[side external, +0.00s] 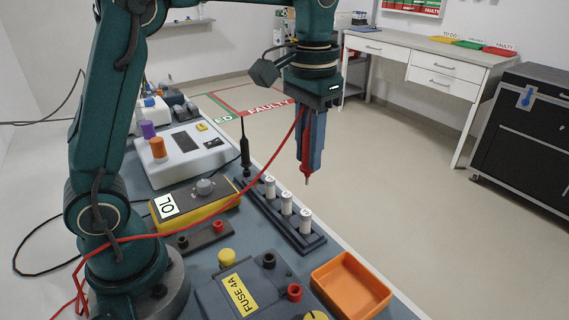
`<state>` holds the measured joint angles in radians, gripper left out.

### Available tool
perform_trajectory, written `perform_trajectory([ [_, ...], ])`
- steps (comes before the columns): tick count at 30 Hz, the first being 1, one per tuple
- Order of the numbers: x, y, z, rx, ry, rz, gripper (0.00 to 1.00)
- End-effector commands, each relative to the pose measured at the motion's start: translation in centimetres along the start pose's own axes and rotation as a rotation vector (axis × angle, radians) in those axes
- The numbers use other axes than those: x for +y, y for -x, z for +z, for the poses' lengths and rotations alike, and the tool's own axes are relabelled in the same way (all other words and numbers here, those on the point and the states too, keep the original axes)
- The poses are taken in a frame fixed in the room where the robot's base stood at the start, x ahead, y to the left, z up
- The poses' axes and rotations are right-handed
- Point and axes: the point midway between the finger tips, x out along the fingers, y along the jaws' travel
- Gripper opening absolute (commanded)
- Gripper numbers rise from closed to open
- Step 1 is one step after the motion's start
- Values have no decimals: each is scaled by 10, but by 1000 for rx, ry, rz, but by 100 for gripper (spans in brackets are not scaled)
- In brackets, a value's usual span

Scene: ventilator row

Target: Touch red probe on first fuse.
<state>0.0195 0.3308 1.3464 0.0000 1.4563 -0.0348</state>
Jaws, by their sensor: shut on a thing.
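My gripper (316,150) is shut on the red probe (306,155), which points tip down with its red cable running up and back to the left. The probe tip hangs in the air, apart from the fuses in this view. Three white fuses stand upright in a dark rack: one at the far end (270,187), one in the middle (286,204) and one at the near end (305,222). The dark rack (262,212) lies along the bench edge. A black probe (245,150) stands upright at the rack's far end.
A yellow multimeter (205,213) lies left of the rack. A white device with knobs (187,152) stands behind. The floor right of the bench is clear.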

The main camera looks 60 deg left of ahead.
Motion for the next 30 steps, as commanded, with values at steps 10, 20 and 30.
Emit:
perform_trajectory([
  [10, 4, -20, 2, -7, -15, 0, 0],
  [20, 4, -44, 2, -5, -14, 1, 0],
  [30, 4, -50, 1, -3, -14, 1, 0],
])
